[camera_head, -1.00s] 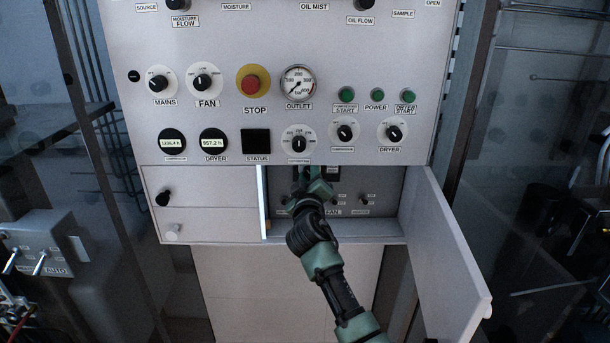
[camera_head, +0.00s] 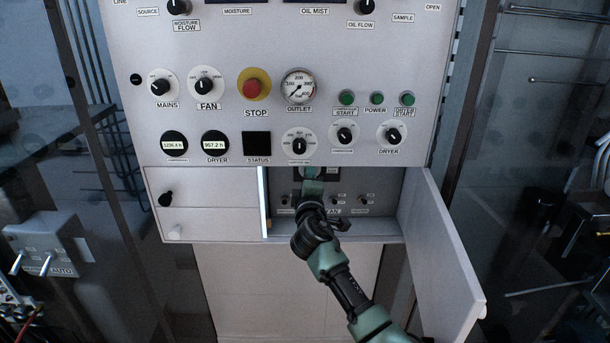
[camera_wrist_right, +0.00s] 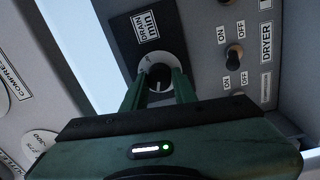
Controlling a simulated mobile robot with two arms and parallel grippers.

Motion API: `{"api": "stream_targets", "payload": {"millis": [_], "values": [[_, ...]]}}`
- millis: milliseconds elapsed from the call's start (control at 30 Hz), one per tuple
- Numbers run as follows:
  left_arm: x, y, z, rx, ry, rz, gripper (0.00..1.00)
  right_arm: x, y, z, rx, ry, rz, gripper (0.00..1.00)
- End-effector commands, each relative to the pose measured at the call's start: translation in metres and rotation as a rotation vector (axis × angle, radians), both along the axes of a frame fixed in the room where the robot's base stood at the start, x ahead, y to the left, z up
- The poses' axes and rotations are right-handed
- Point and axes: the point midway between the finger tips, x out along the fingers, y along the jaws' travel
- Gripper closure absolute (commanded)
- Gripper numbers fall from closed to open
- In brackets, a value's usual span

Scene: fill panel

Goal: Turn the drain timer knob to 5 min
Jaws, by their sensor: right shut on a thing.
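The drain timer knob (camera_wrist_right: 158,76) is a dark round knob on a pale dial, beside a black label plate (camera_wrist_right: 147,27) reading "DRAIN min". A light line shows on the knob, but the dial marks are too small to read. In the wrist view my right gripper (camera_wrist_right: 158,88) has one finger on each side of the knob and is shut on it. In the head view my right gripper (camera_head: 312,178) reaches into the open recess under the main panel and hides the knob. My left gripper is not in view.
The recess panel holds small toggle switches, including the dryer switch (camera_wrist_right: 234,53). An open door (camera_head: 446,255) stands to the right of my arm. The main panel (camera_head: 225,115) with the red stop button (camera_head: 254,88) is just above. A bright strip (camera_head: 264,200) edges the recess on the left.

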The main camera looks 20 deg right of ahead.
Motion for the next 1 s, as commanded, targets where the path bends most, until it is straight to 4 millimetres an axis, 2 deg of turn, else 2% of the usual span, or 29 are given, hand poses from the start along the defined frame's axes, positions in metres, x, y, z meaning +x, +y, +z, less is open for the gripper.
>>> {"api": "stream_targets", "payload": {"millis": [33, 467, 500, 567, 867, 1000], "values": [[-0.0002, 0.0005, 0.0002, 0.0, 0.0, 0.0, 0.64, -0.001, 0.0017, -0.0066, -0.005, 0.013, 0.002, 1.0], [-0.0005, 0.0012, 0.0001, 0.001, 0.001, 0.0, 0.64, -0.0009, 0.0017, -0.0067, -0.014, 0.014, 0.002, 1.0], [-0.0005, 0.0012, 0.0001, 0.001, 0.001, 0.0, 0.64, -0.0009, 0.0017, -0.0067, -0.014, 0.014, 0.002, 0.67], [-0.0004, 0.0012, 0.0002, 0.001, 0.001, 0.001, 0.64, -0.0008, 0.0017, -0.0062, -0.014, 0.013, 0.001, 0.51], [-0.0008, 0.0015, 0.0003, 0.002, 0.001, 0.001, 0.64, -0.0005, 0.0008, -0.0022, -0.014, 0.007, 0.001, 0.51], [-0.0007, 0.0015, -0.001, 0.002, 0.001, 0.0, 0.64, -0.0071, 0.0029, -0.0023, -0.013, 0.005, 0.002, 0.51]]}}
